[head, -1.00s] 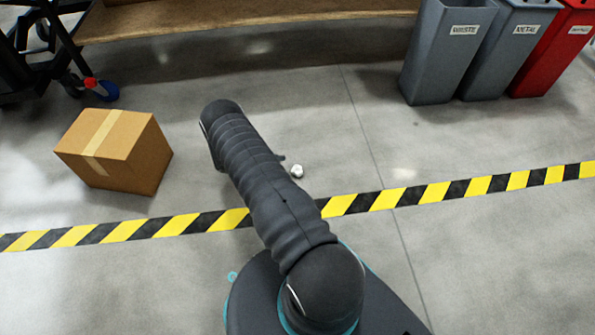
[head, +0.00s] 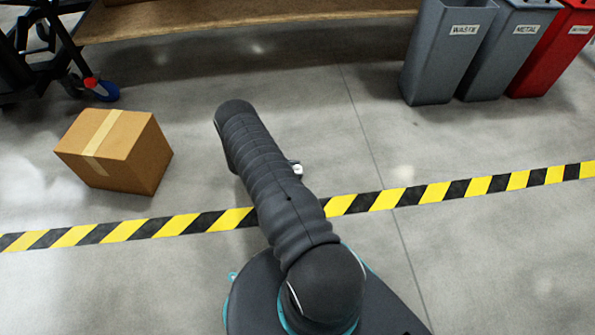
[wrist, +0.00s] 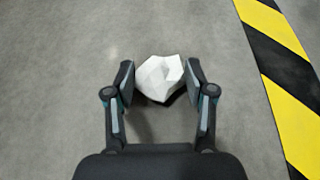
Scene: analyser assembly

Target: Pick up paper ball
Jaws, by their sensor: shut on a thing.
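The paper ball (wrist: 159,78) is white and crumpled. In the wrist view it sits between the two fingertips of my gripper (wrist: 160,80), which is shut on it. The ball is at or just above the grey floor; I cannot tell which. In the head view a small part of the paper ball (head: 297,170) shows at the right side of my arm, which hides the rest and most of the gripper.
A cardboard box (head: 115,150) stands on the floor at left. Yellow and black floor tape (head: 395,198) crosses the floor. A grey waste bin (head: 445,50), a metal bin (head: 508,50) and a red bin (head: 552,50) stand at upper right. A wooden bench (head: 245,18) is at the back.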

